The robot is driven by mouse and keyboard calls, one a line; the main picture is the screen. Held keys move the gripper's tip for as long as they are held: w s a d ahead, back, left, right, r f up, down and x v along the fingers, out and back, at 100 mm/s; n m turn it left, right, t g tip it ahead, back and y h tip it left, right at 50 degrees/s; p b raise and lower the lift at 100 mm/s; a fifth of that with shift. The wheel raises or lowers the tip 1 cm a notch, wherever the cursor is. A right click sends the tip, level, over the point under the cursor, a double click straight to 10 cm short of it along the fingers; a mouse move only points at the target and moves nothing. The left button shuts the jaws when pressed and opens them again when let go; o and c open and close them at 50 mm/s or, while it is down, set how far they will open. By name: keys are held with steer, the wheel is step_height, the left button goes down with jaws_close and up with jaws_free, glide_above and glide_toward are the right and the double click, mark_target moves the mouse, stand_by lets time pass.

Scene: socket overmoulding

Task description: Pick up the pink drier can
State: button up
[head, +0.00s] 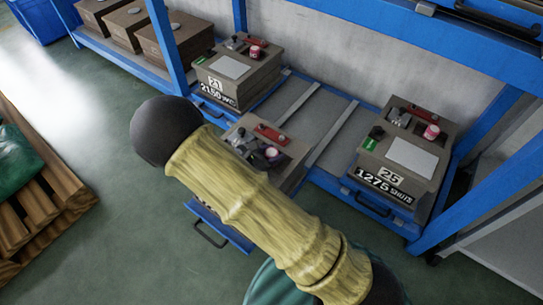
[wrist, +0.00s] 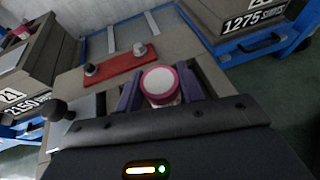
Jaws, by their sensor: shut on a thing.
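A pink drier can with a white top and pink rim (wrist: 158,80) stands between the two dark purple fingers of my gripper (wrist: 160,92) in the wrist view. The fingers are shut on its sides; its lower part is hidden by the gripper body. I cannot tell whether the can touches the box.
A red plate with knobs (wrist: 120,66) lies close behind the can. Other pink cans stand on box 21 (head: 254,51) and box 25 (head: 431,132). Blue rack posts (head: 165,45) rise nearby. A wooden pallet (head: 42,205) is at left; green floor between is clear.

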mark_target(271, 153)
steer(key=shift+r, duration=0.1)
step_height(271, 153, up, 10)
steer(key=p, duration=0.6)
stand_by(0.4)
